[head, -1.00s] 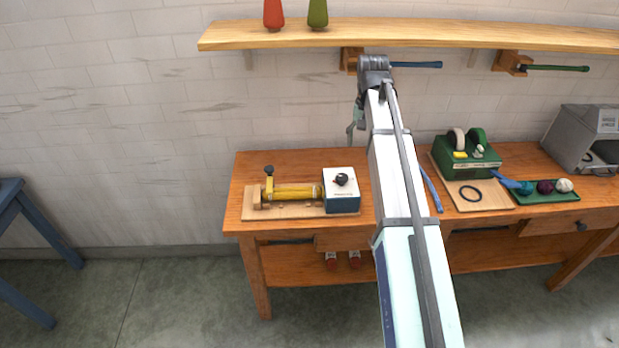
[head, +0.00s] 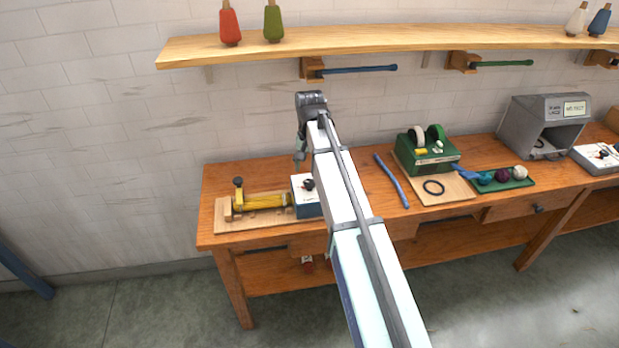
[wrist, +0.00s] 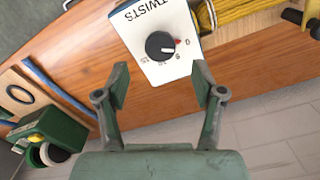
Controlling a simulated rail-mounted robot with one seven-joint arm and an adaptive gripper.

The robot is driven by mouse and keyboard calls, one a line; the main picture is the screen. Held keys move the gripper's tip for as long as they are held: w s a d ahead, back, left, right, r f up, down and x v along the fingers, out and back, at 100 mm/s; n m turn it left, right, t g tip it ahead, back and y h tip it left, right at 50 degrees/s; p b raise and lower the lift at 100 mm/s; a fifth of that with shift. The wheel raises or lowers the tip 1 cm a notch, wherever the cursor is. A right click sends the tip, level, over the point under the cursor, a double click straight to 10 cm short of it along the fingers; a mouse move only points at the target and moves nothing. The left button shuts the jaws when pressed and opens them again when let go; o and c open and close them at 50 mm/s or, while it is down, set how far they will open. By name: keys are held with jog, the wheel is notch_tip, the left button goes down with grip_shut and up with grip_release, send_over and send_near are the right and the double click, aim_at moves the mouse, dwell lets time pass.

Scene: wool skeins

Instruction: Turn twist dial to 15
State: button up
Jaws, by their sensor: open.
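The twist dial is a black round knob (wrist: 160,45) on a white-topped box (wrist: 143,67) marked TWISTS, with numbers around it and a small red mark near the 0. Its exact pointer setting is too small to read surely. In the head view, the blue-sided box (head: 305,205) stands on the bench, partly hidden behind my arm, with the knob (head: 308,184) just showing. My gripper (wrist: 161,82) is open and empty, its fingers apart with the knob beyond them, between their lines. It also shows in the head view (head: 299,163), above the box.
A yellow cylinder (head: 262,201) on a wooden base sits left of the box. A blue rod (head: 391,181), a green tape holder (head: 427,152), a black ring (head: 433,188) and a tray of balls (head: 518,183) lie to the right. A shelf (head: 360,42) hangs above.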

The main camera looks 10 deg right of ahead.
aim_at(310, 182)
jog(key=shift+f+p, duration=0.55)
jog(key=shift+f, duration=2.35)
jog(key=shift+c, duration=0.3)
jog(key=c, duration=1.1)
